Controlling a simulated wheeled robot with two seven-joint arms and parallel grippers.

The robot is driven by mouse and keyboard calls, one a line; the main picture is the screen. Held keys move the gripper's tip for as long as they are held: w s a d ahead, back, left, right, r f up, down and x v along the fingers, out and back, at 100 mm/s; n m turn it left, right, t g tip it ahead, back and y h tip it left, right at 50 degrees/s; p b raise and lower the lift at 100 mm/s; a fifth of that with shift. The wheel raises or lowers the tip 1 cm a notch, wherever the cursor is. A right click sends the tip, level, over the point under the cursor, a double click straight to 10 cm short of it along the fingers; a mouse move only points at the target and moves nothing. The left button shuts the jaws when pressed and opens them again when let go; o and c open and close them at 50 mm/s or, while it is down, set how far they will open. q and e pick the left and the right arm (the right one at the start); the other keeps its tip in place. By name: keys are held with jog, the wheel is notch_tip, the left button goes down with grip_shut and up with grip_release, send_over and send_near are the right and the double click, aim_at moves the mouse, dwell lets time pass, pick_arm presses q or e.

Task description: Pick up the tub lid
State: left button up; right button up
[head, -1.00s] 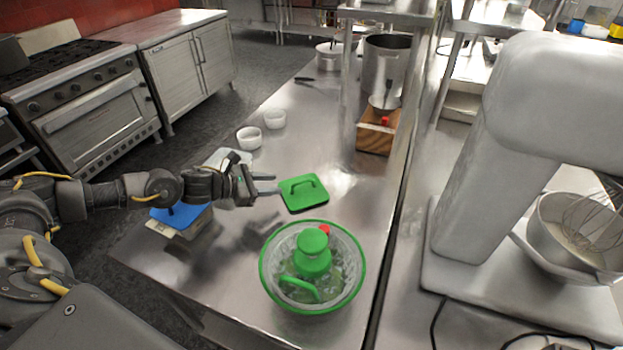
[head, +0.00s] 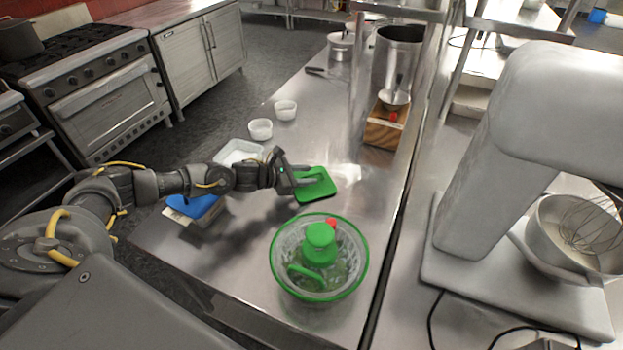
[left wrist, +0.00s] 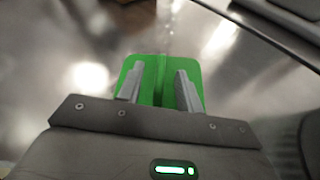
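The green tub lid (head: 318,188) lies on the steel counter, just beyond the salad bowl. My left gripper (head: 308,177) is over the lid, its fingers reaching across the lid's handle area. In the left wrist view the lid (left wrist: 192,70) sits below my left gripper (left wrist: 160,88). Its two fingers are apart, one on each side of the lid's raised handle (left wrist: 160,72), with gaps to it. Whether the fingers touch the lid cannot be told. My right gripper is not in view.
A clear bowl with a green rim (head: 362,262) stands close in front of the lid. White ramekins (head: 261,130), a white tray (head: 232,150) and a blue item (head: 196,206) are to the left. A wooden block (head: 383,133) and a mixer (head: 490,180) are to the right.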

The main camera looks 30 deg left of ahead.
pick_arm(q)
jog(key=shift+x, duration=1.1)
jog(key=shift+c, duration=1)
grip_shut()
jog(key=shift+r, duration=0.1)
